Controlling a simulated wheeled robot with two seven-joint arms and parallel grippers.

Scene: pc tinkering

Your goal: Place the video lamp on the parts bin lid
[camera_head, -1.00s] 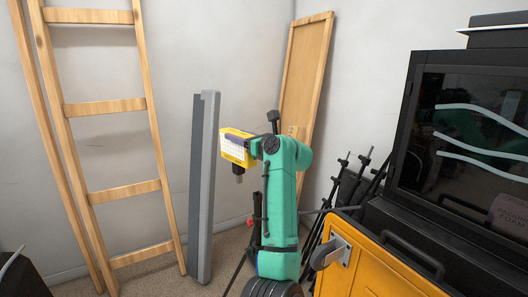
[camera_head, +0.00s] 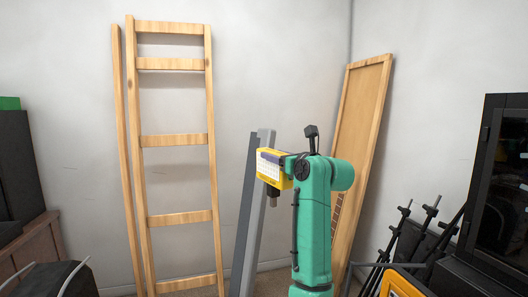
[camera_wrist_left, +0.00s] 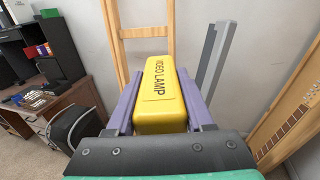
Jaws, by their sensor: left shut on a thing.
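The video lamp (camera_head: 272,169) is a yellow box with a pale front panel and a dark stub below it. My left gripper (camera_head: 287,161) is shut on it and holds it up in the air, in front of the wall. In the left wrist view the lamp (camera_wrist_left: 162,92), with "VIDEO LAMP" printed on its yellow back, sits between the two purple fingers of the left gripper (camera_wrist_left: 160,108). No parts bin lid can be made out in these frames. My right gripper is not in view.
A wooden ladder (camera_head: 143,141) and grey bars (camera_head: 249,215) lean at the wall. A wooden panel (camera_head: 362,130), black stands (camera_head: 405,235) and a dark cabinet (camera_head: 500,200) stand right. The left wrist view shows a wooden desk (camera_wrist_left: 55,122) and black chair (camera_wrist_left: 78,125) at left.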

